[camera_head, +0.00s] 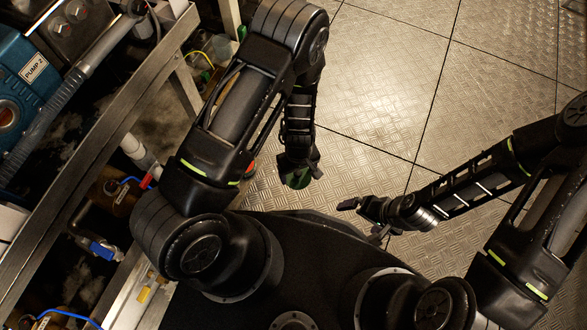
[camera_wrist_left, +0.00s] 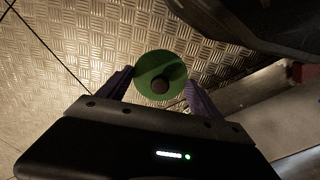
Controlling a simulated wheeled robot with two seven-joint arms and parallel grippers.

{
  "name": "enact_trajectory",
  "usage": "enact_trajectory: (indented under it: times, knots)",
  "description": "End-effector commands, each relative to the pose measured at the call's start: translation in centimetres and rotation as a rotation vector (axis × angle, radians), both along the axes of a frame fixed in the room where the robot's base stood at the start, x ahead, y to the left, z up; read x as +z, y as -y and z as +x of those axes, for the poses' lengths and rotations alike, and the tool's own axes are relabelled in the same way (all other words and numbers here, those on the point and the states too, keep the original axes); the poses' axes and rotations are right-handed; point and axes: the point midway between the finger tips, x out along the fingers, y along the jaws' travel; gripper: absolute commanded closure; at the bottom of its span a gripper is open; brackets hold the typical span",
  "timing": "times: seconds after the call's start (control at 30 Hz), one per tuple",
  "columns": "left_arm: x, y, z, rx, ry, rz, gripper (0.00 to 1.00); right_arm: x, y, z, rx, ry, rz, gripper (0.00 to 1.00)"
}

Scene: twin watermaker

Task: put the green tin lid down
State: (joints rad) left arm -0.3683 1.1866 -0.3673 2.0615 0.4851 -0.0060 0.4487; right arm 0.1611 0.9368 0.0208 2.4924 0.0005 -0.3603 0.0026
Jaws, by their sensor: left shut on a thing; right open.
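The green tin lid (camera_wrist_left: 148,66) is a round green disc with a dark knob at its centre. In the left wrist view it sits between the two purple-grey fingers of my left gripper (camera_wrist_left: 160,88), which is shut on it. In the head view my left gripper (camera_head: 298,178) points down beside my base, and a small part of the green lid (camera_head: 297,179) shows there, mostly hidden by the gripper. The lid is above the metal floor; how high is hard to tell. My right gripper (camera_head: 365,212) is open and empty to the right.
A metal frame (camera_head: 92,150) with a blue pump labelled PUMP 2 (camera_head: 22,83), pipes and a blue-handled valve (camera_head: 102,250) stands on the left. Patterned metal floor plates (camera_head: 400,90) are clear at the upper middle and right.

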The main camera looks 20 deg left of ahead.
Motion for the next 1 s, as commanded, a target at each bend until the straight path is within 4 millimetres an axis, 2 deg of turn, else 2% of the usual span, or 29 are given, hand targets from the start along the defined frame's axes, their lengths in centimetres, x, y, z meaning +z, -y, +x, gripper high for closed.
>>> enact_trajectory:
  times: [0.5, 0.67, 0.77, 0.87, 1.0]
  knots:
    - [0.0, 0.0, 0.0, -0.002, 0.000, 0.000, 0.64, 0.0, 0.0, 0.0, 0.000, 0.001, 0.000, 0.02]
    - [0.5, 0.6, 1.1, -0.026, 0.003, -0.001, 0.64, 0.0, 0.0, 0.0, 0.000, 0.001, 0.000, 0.02]
    - [1.5, 1.5, 3.0, -0.066, 0.007, 0.000, 0.64, 0.0, 0.0, 0.0, 0.000, 0.001, 0.000, 0.02]
    - [3.4, 2.8, 5.9, -0.131, 0.011, 0.000, 0.64, 0.0, 0.0, 0.0, 0.000, 0.001, 0.000, 0.02]
    - [8.1, 3.9, 11.2, -0.263, 0.014, -0.001, 0.64, 0.0, 0.0, 0.0, 0.000, 0.001, 0.000, 0.02]
